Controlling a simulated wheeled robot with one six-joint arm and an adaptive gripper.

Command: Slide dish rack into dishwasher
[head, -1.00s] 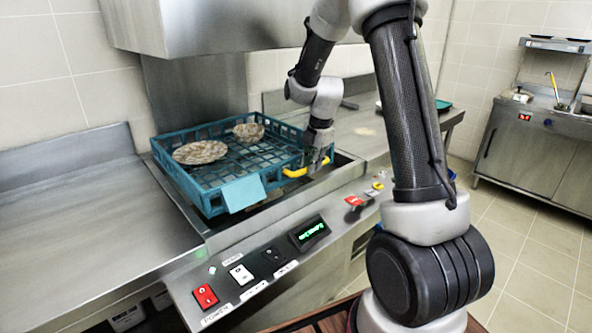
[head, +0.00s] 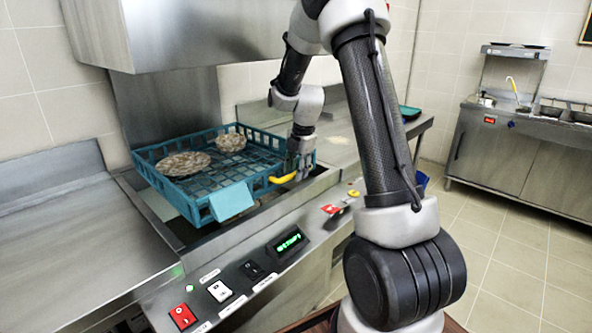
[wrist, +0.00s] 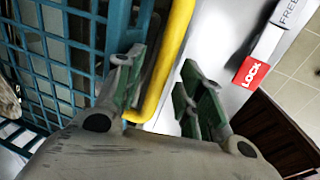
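The dish rack (head: 172,192) is a teal open plastic crate. It sits over the dishwasher's steel opening (head: 160,212), under the hood, with part of the opening bare at its left. A yellow handle (head: 284,179) is at its front right side. My gripper (head: 299,170) is at this handle, at the rack's right front. In the wrist view the yellow handle (wrist: 170,60) runs between the two fingers of my gripper (wrist: 165,92). It lies close to the left finger, and a gap shows before the right finger. The fingers look apart.
Two mottled dishes (head: 183,164) (head: 231,142) are in the rack. A light blue tag (head: 231,201) hangs on its front. The control panel (head: 250,275) has a red switch and a green display. A red LOCK label (wrist: 252,73) is near my gripper. The left counter (head: 60,225) is clear.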

